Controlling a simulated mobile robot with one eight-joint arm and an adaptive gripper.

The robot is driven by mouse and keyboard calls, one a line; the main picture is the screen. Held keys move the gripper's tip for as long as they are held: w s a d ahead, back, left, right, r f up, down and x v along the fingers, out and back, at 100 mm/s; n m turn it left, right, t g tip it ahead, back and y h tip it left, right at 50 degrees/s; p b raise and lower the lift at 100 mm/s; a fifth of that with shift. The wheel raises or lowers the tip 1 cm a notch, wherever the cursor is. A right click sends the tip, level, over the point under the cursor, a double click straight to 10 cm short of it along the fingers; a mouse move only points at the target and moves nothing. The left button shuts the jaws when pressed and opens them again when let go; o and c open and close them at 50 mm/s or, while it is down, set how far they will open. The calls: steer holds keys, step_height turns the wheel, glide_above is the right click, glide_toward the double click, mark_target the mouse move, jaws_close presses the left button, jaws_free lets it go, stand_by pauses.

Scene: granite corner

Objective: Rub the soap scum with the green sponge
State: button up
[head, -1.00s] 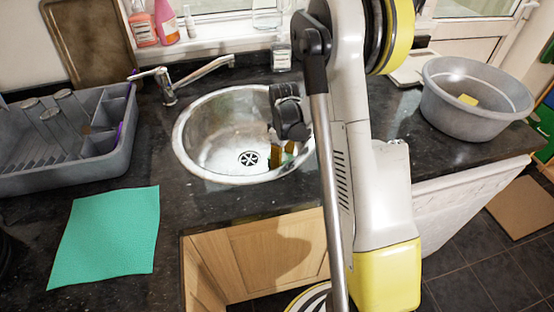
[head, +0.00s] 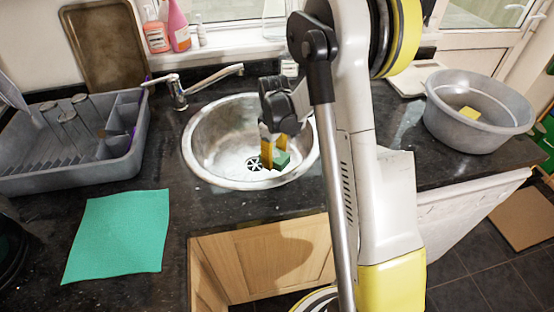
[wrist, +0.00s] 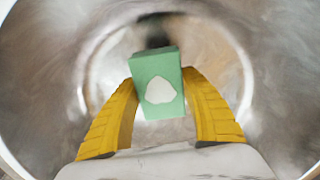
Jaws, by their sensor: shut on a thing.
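The green sponge (head: 281,159) is between the yellow fingers of my gripper (head: 273,158), inside the round steel sink (head: 203,135), just right of the drain. In the wrist view my gripper (wrist: 160,92) is shut on the sponge (wrist: 157,64), with a finger on each side. A white patch (wrist: 160,91) shows on the sponge's face. The sink wall (wrist: 45,75) surrounds it, with pale blurred streaks. I cannot tell which pale marks are soap scum. I cannot tell whether the sponge touches the steel, and it hides part of the sink bottom.
A tap (head: 190,84) reaches over the sink's back left rim. A grey dish rack (head: 75,140) and a teal cloth (head: 118,235) lie to the left. A grey basin (head: 470,112) with a yellow sponge (head: 469,113) stands right. Bottles (head: 156,30) line the sill behind.

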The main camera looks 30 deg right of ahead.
steer(key=shift+r+p, duration=0.55)
steer(key=shift+r, duration=0.6)
